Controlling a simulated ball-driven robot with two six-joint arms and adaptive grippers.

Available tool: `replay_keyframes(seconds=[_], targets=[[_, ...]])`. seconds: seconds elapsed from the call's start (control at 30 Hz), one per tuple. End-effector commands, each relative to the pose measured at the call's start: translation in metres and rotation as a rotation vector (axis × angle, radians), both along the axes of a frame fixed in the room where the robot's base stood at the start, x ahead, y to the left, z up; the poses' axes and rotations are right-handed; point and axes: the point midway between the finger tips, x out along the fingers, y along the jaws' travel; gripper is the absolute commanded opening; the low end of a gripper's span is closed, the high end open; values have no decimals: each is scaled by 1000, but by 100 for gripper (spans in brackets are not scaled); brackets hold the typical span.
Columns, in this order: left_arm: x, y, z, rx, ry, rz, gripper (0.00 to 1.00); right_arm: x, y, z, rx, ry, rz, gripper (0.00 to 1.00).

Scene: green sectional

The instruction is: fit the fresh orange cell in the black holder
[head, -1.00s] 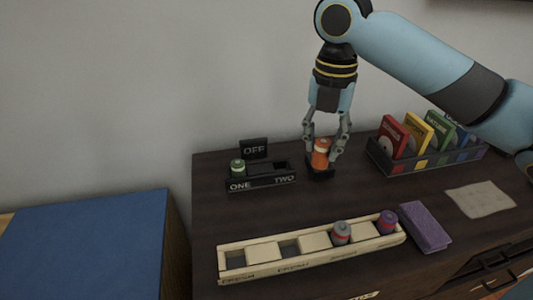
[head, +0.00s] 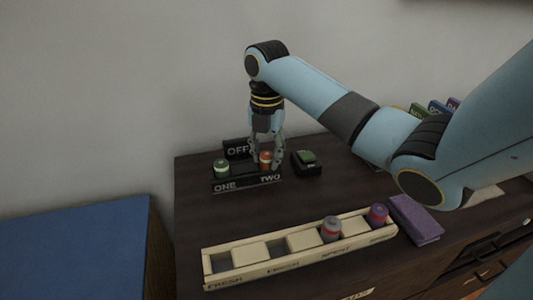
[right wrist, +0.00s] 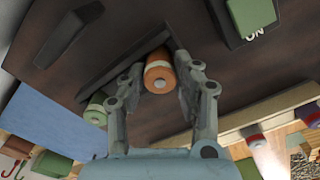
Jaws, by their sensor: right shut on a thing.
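The black holder (head: 220,186) stands at the back left of the dark cabinet top, with labels ONE and TWO and an OFF sign behind it. A green cell (head: 221,167) stands upright in compartment ONE. My right gripper (head: 266,165) is shut on the orange cell (head: 265,156), which is upright at compartment TWO. Its top looks about level with the green cell's, but I cannot tell whether it is fully seated. In the right wrist view the orange cell (right wrist: 159,76) lies between both fingers, against the holder. My left gripper is not in view.
A black block with a green top (head: 307,160) stands just right of the holder. In front is a cream tray (head: 262,268) marked FRESH and SPENT, holding a grey-red cell (head: 331,229) and a purple cell (head: 377,215).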

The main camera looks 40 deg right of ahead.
Motion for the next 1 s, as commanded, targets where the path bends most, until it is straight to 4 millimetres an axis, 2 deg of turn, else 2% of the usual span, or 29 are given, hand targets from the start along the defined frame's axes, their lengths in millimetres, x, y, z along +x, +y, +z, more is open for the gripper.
replay_keyframes(seconds=[0.3,0.33,0.5,0.8,0.87,1.0], targets=[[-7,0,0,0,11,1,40,1,0,-2,0,-2,0,0],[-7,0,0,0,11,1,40,1,0,-1,0,-2,0,34],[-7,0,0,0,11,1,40,1,0,-1,0,-2,0,54],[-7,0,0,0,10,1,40,1,0,2,0,-4,1,54],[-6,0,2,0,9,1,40,1,0,9,0,-6,1,54],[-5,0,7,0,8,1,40,2,-1,36,-1,-9,2,54]])
